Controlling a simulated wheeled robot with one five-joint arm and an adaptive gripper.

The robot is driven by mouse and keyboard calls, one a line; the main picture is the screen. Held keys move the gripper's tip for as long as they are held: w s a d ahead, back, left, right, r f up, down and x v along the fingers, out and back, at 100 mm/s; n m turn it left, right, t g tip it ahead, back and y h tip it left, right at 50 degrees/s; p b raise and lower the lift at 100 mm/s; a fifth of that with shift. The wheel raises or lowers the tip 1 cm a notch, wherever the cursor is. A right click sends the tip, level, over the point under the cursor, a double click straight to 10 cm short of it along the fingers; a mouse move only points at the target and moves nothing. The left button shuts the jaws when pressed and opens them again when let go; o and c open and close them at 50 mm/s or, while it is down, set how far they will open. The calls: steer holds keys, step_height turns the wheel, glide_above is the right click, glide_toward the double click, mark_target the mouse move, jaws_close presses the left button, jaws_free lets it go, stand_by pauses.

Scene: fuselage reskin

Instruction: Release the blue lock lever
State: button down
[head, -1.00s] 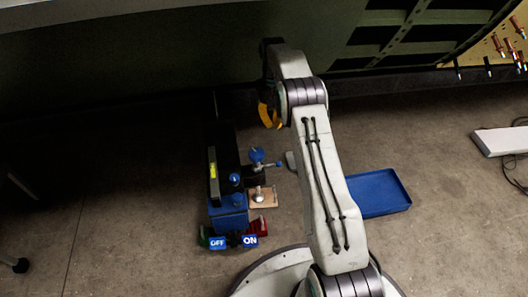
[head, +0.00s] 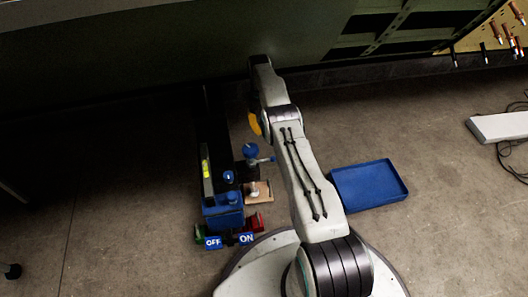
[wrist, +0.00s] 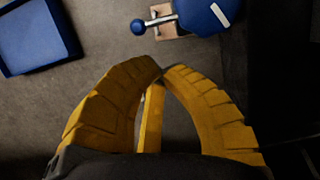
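A blue lever part with a round blue head (head: 251,151) and a short arm ending in a small blue ball sits on a dark fixture left of my arm. In the wrist view, the blue head (wrist: 203,14) is at the top edge, partly cut off, with the ball (wrist: 138,27) to its left on a metal rod. My gripper (wrist: 161,72) has yellow fingers whose tips meet, with nothing seen between them. The tips are below the ball in the picture and apart from it. In the head view, only a bit of yellow finger (head: 255,124) shows beside my arm, above the lever.
A blue box (head: 223,214) with OFF and ON labels, green and red parts at its foot, stands near my base. A wooden block (head: 259,194) lies beside it. An empty blue tray (head: 396,188) lies right of my arm. A dark green panel (head: 150,60) rises behind.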

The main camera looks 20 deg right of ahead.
mark_target(265, 160)
steer(key=shift+f, duration=0.15)
steer(key=x, duration=0.9)
steer(key=shift+f, duration=0.35)
steer(key=shift+s, duration=0.15)
